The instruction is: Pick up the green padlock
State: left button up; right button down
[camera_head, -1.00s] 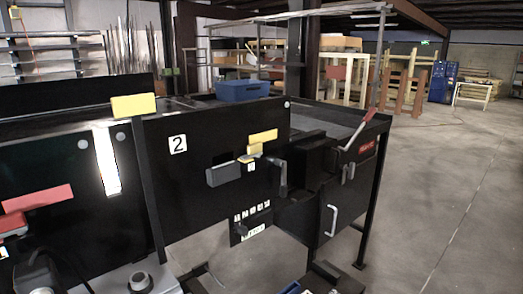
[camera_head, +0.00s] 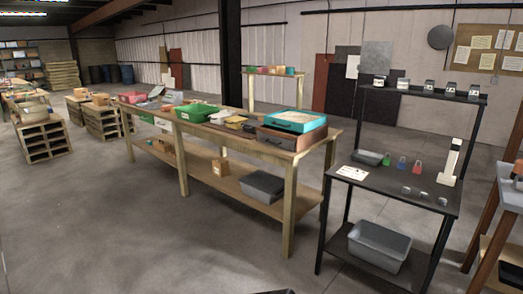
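A small green padlock (camera_head: 386,159) stands on the black table (camera_head: 383,186) at the right, towards its back edge. A blue padlock (camera_head: 402,162) and a red padlock (camera_head: 417,165) stand in a row to its right. The green padlock is small in this view, but nothing covers it.
A grey tray (camera_head: 367,158) sits just left of the green padlock. A white upright device (camera_head: 450,162) stands at the table's right end. A long wooden workbench (camera_head: 310,152) with bins is to the left. The floor (camera_head: 130,220) in front is clear.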

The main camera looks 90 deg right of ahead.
aim_at(386, 161)
jog(key=z, duration=3.7)
jog(key=i+j+z, duration=0.1)
jog(key=i, duration=0.2)
